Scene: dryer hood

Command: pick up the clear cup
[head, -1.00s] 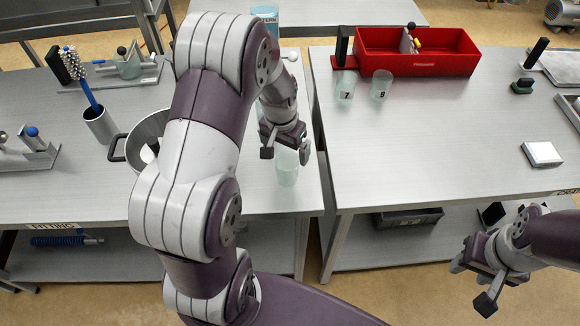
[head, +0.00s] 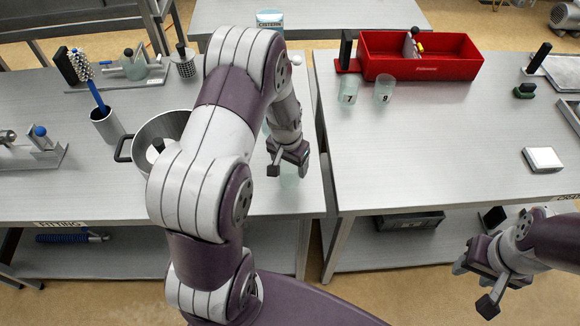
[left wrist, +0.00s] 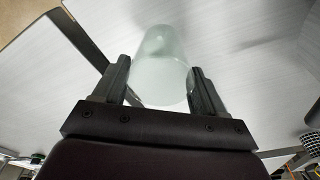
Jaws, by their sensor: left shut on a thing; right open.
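The clear cup (left wrist: 160,72) stands between the two fingers of my left gripper (left wrist: 158,88) in the left wrist view, and the fingers are shut on its sides. In the head view the cup (head: 289,180) shows just below my left gripper (head: 289,166), near the right front part of the left table. The gripper hides its upper part. My right gripper (head: 480,284) is open and empty at the lower right, in front of the right table.
Two other clear cups, marked 7 (head: 348,90) and 9 (head: 384,89), stand on the right table near a red bin (head: 422,66). A metal pot (head: 160,130) stands left of my left arm. A narrow gap separates the tables.

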